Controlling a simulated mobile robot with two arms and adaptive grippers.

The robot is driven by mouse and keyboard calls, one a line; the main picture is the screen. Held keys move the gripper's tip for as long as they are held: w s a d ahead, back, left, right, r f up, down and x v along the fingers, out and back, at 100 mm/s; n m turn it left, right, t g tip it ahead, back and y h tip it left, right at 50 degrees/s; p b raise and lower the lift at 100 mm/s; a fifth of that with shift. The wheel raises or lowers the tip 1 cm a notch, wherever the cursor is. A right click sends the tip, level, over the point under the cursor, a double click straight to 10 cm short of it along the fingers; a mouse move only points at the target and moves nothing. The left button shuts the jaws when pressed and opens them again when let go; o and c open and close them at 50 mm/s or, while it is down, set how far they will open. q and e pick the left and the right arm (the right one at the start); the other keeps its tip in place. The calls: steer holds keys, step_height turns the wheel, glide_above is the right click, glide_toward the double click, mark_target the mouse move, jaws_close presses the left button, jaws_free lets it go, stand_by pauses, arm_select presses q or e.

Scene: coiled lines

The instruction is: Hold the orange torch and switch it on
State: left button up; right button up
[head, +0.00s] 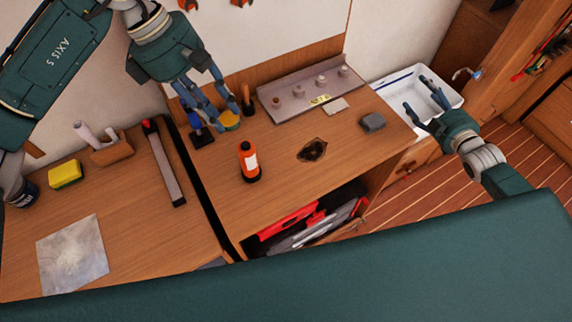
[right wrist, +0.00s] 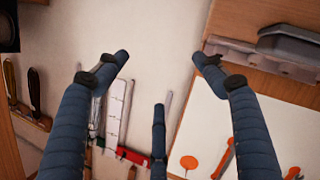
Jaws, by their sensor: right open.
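The orange torch (head: 249,162) stands upright on the right-hand wooden bench top. It is an orange cylinder with a pale label and dark ends. My left gripper (head: 219,118) is above the back left of this bench top, behind the torch and apart from it. Its fingers look parted, close to a yellow round thing (head: 229,121) and a dark blue thing (head: 201,135). My right gripper (head: 417,98) is open and empty at the right, in front of the white sink. Its spread fingers also show in the right wrist view (right wrist: 160,80), with nothing between them.
A grey rack (head: 310,95) with knobs stands at the back. A dark burnt-looking patch (head: 312,150) and a grey block (head: 373,122) lie right of the torch. A red-ended bar (head: 164,165) and yellow sponge (head: 66,174) lie left. A white sink (head: 400,92) is far right.

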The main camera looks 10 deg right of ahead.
steer(key=w+a+r+n+y, duration=0.2)
steer(key=a+r+y, duration=0.15)
steer(key=a, duration=0.65)
steer(key=m+g+y, duration=0.1)
steer(key=g+y, duration=0.5)
glide_toward(251, 157)
step_height(251, 157, down, 4)
steer(key=w, duration=0.2)
steer(key=x, duration=1)
steer(key=shift+w, duration=0.3)
steer(key=shift+c, duration=0.5)
steer(key=c, duration=1.3)
arm_select(q)
jaws_close()
arm_select(e)
steer(key=shift+c, duration=0.4)
